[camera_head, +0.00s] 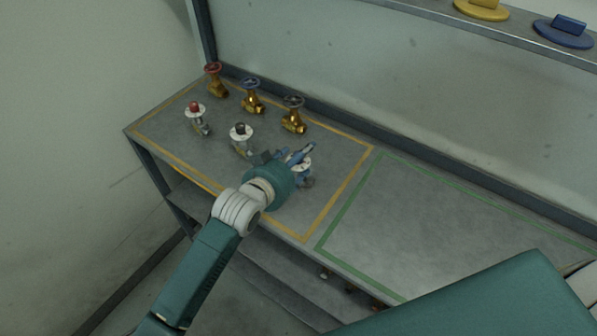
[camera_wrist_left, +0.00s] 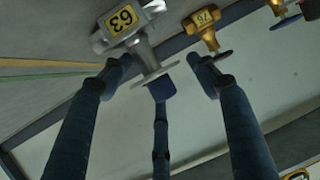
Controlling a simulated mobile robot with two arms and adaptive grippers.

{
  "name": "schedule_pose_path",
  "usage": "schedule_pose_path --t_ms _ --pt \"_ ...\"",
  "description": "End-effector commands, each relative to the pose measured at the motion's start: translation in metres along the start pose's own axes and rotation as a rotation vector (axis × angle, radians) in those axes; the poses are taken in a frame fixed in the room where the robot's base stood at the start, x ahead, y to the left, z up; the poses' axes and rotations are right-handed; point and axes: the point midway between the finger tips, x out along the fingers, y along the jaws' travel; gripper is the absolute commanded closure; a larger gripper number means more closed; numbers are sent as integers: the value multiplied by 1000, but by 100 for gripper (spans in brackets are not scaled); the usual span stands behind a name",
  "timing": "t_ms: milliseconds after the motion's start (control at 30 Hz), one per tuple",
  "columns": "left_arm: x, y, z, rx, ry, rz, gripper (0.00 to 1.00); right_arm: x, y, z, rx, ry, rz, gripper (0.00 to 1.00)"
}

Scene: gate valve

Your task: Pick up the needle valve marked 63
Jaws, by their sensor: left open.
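The needle valve marked 63 (camera_wrist_left: 139,50) has a silver body, a yellow label, a round plate and a dark blue knob. In the wrist view it is at the top, its knob between the spread fingers of my left gripper (camera_wrist_left: 160,72). In the head view the same valve (camera_head: 305,167) stands near the right side of the yellow-outlined area, partly hidden by my left gripper (camera_head: 287,157). The gripper is open and around the knob end; I cannot tell if any finger touches it. My right gripper is not in view.
Two other silver valves, one with a red knob (camera_head: 197,116) and one with a black knob (camera_head: 241,137), stand to the left. Behind are brass valves with red (camera_head: 215,80), blue (camera_head: 252,94) and dark (camera_head: 293,114) handwheels. The green-outlined area (camera_head: 430,225) is empty.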

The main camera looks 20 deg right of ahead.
Motion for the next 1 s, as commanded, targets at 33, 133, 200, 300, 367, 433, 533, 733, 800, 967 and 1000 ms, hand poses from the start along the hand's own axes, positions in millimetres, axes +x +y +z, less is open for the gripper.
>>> schedule_pose_path --t_ms 33,133,200,300,367,433,533,733,800,967,1000 --pt "0 0 0 0 0 0 40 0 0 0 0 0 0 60" --pt "0 0 0 0 0 0 40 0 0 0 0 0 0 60" --pt "0 0 0 0 0 0 46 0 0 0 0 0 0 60" --pt "0 0 1 0 -1 0 66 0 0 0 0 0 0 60" --pt "0 0 1 0 -1 0 78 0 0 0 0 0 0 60" --pt "0 0 1 0 -1 0 92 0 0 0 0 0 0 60" --pt "0 0 1 1 -2 -1 100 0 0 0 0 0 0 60" --pt "0 -1 -1 2 2 -1 100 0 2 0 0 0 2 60" --pt "0 -1 0 2 1 -2 100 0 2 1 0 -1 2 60" --pt "-1 -1 -1 2 0 -2 100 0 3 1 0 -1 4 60" --pt "-1 -1 -2 2 0 -2 100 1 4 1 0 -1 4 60"
